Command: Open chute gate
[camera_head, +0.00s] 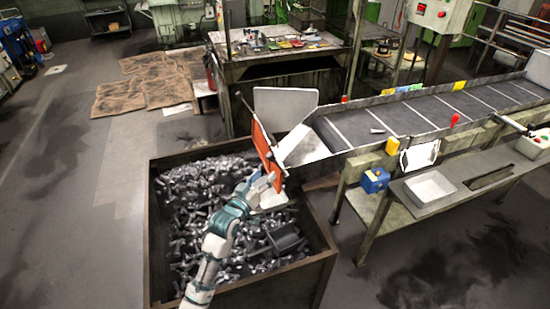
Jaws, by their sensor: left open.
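The chute gate is an orange-red panel (265,150) standing tilted at the lower end of the chute. The pale metal chute (302,146) comes off the conveyor's left end, with a grey plate (284,106) upright behind it. My left arm reaches up from the bottom of the picture over the bolt bin. My left gripper (268,182) is open at the lower part of the orange gate, very close to it. I cannot tell whether its fingers touch the gate. The fingertips are small and partly merge with the panel's edge. My right gripper is not in view.
A large bin (322,262) full of metal bolts stands below the chute and my left arm. The dark conveyor belt (400,118) runs off to the right. A side table with a white tray (430,188) stands at right. The floor at left is mostly clear.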

